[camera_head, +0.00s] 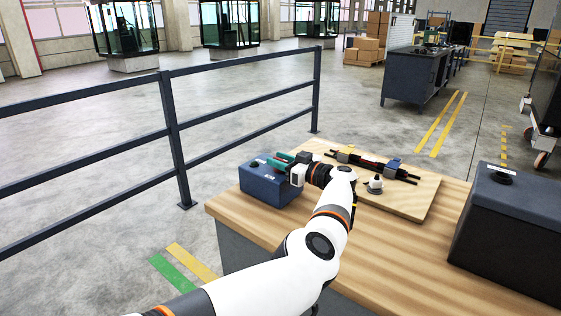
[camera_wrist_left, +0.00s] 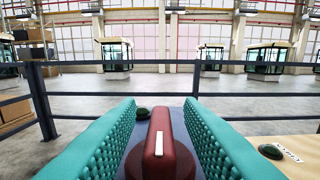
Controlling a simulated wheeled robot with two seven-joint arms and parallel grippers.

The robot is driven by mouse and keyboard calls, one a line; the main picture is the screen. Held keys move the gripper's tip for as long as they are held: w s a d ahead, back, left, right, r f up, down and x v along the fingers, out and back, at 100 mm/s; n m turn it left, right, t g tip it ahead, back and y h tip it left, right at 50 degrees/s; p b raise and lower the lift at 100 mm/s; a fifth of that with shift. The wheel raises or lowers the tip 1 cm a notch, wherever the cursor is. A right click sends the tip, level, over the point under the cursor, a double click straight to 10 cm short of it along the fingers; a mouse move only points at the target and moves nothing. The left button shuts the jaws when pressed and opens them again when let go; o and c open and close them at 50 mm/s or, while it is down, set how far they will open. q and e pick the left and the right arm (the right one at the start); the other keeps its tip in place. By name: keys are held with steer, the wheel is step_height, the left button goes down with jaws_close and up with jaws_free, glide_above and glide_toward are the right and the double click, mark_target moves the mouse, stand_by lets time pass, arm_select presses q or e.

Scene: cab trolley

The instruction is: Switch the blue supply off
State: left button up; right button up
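The blue supply (camera_head: 262,187) is a blue box on the left part of the wooden table, with a small dark round part on top. In the left wrist view a dark red knob (camera_wrist_left: 160,150) with a white mark stands on its top. The white mark runs lengthwise, roughly in line with my fingers. My left gripper (camera_head: 284,161) is over the box, its teal fingers on either side of the knob. In the left wrist view the fingers of this gripper (camera_wrist_left: 160,112) are apart, with gaps beside the knob's handle. The head view hides the knob. My right gripper is not in view.
A wooden board (camera_head: 415,205) right of the blue box carries a red-and-black bar with yellow and blue clamps and a small white-and-black piece. A larger dark box (camera_head: 515,225) stands at the right. A dark railing (camera_head: 172,125) runs behind the table's left side.

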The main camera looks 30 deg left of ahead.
arm_select(q)
steer(key=d, duration=1.2)
steer(key=shift+s+b, duration=0.3)
steer(key=shift+s, duration=0.1)
steer(key=shift+f, duration=0.1)
